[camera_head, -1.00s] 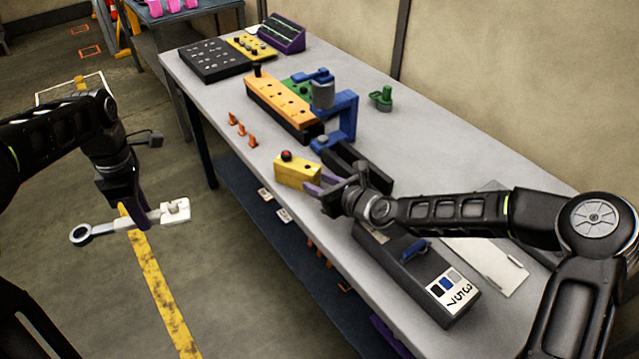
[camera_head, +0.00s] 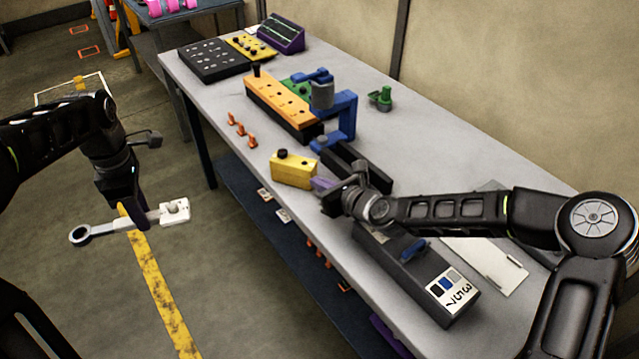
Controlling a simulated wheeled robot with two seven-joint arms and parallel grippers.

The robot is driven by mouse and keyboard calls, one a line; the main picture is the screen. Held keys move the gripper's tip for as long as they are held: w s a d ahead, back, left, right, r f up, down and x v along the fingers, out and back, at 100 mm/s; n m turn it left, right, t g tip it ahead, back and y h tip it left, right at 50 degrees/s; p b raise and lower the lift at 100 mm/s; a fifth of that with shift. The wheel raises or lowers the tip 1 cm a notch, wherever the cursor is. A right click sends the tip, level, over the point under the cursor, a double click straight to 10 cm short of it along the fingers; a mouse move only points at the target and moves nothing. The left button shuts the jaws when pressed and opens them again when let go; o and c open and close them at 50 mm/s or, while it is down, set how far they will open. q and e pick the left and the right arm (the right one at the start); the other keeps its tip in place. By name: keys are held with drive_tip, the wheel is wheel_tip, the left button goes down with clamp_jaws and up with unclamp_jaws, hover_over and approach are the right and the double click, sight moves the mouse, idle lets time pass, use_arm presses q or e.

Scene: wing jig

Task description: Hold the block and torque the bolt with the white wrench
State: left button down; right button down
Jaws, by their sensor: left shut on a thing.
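My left gripper (camera_head: 138,216) is shut on the white wrench (camera_head: 174,213), held in the air over the floor, left of the table. The wrench's dark ring end (camera_head: 81,235) points left, and its white body with a grey knob is at the right. The yellow block (camera_head: 293,172) sits near the table's front edge, with a dark bolt head (camera_head: 282,154) on its top left. My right gripper (camera_head: 326,184), with purple fingers, is at the block's right end. Its fingertips are partly hidden, and I cannot tell whether they grip the block.
Behind the block stand an orange-topped rack (camera_head: 283,103) and a blue clamp frame (camera_head: 342,118). A dark box with a numbered label (camera_head: 452,291) lies below my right arm. Small orange pieces (camera_head: 241,130) stand along the front edge.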

drive_tip(key=c, duration=2.2)
unclamp_jaws()
drive_tip(key=c, duration=0.7)
unclamp_jaws()
drive_tip(key=shift+s+d, duration=0.1)
drive_tip(key=v, duration=1.1)
drive_tip(key=shift+s+d+r, duration=0.15)
drive_tip(key=shift+s+d, duration=0.05)
drive_tip(key=shift+s, duration=0.15)
